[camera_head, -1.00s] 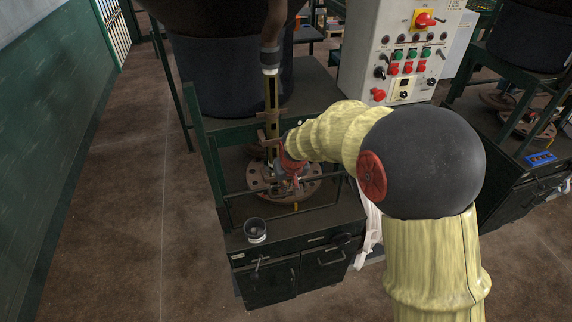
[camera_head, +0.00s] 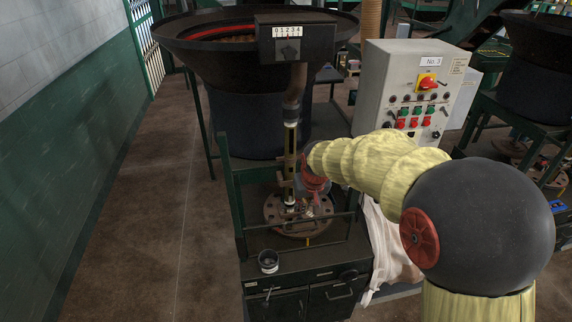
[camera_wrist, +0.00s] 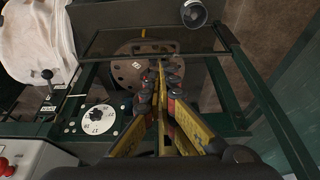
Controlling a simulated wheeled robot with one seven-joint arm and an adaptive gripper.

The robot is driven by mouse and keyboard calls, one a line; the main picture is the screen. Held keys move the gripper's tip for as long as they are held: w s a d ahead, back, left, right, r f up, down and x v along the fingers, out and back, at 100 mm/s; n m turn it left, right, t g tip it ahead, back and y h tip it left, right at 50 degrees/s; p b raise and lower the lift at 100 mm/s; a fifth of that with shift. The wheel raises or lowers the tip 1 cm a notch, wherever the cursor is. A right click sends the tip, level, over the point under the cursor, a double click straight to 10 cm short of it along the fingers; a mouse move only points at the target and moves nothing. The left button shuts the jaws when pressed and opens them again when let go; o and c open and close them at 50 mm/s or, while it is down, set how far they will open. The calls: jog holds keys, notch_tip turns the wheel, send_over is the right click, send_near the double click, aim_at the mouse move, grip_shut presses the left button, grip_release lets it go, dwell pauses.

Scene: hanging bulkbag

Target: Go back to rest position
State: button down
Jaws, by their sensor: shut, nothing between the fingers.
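My gripper (camera_head: 310,208) is at the end of my yellow-sleeved arm, in front of the bulkbag filling station. In the head view it hangs beside the vertical pipe (camera_head: 291,165), above the round rusty flange plate (camera_head: 272,212). In the wrist view my gripper (camera_wrist: 161,78) points toward that plate, which also shows there (camera_wrist: 128,70), with its fingertips together and nothing held. Whether it touches the station's frame cannot be told.
A grey control box (camera_head: 385,75) with buttons stands right of the pipe. A small dark cup (camera_head: 268,262) sits on the green cabinet (camera_head: 300,298). White fabric (camera_head: 390,250) hangs beside the cabinet. Open floor (camera_head: 140,240) lies left.

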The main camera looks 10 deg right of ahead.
jog(key=s+r+t+b, duration=0.1)
jog(key=s+b, duration=1)
jog(key=s, duration=2.1)
jog(key=shift+d+r, duration=0.3)
